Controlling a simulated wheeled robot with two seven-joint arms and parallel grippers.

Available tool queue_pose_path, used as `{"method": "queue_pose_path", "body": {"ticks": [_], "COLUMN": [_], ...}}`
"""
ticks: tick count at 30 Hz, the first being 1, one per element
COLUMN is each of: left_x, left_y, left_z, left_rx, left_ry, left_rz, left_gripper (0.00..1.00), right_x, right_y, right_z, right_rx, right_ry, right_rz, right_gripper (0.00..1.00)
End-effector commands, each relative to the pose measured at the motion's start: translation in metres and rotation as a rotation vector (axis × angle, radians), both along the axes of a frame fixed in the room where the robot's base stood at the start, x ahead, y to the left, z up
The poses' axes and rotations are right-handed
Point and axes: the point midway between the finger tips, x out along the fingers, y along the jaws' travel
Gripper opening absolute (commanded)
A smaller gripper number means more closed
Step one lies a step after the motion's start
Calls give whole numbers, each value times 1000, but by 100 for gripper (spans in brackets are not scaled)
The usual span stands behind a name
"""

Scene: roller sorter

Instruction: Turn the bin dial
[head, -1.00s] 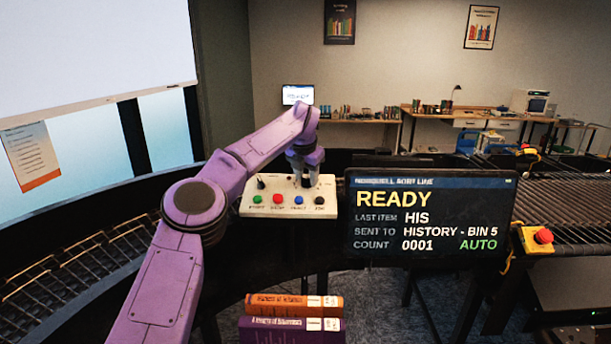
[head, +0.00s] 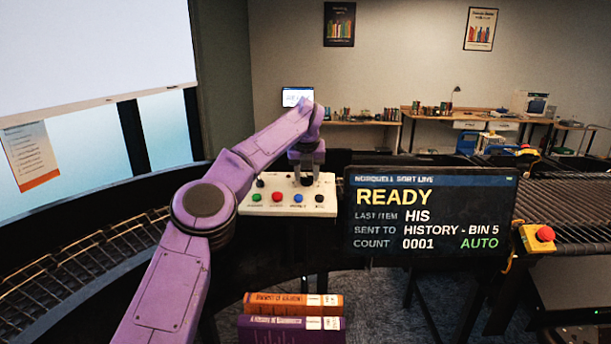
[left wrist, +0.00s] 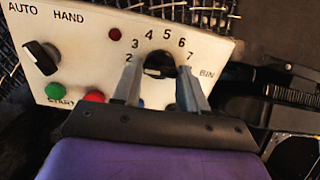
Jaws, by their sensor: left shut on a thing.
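The bin dial (left wrist: 159,63) is a black round knob on the cream control panel (left wrist: 92,52), ringed by numbers from 2 to 7 and the word BIN. In the left wrist view my left gripper (left wrist: 160,72) has one finger on each side of the dial and is shut on it. The dial's pointer direction is not clear. In the head view my left gripper (head: 306,178) reaches down onto the right part of the panel and hides most of the dial. My right gripper is not in view.
The AUTO/HAND switch (left wrist: 41,58), green button (left wrist: 54,91) and red button (left wrist: 94,96) sit left of the dial. The display (head: 430,215) right of the panel reads READY, AUTO, BIN 5. A red stop button (head: 545,234) is farther right. Books (head: 293,305) lie below.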

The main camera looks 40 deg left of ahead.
Motion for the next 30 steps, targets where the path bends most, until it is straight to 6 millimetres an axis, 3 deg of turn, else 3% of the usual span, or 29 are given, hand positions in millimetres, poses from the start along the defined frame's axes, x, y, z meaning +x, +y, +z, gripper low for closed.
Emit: {"method": "queue_pose_path", "body": {"ticks": [15,30], "left_x": [0,1], "left_y": [-1,-2], "left_z": [-4,-4], "left_rx": [-105,-135], "left_ry": [-79,-102], "left_rz": [366,469], "left_gripper": [12,12], "right_x": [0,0], "right_y": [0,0], "right_z": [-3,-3], "right_rx": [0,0], "right_ry": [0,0], "right_rz": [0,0], "right_gripper": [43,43]}}
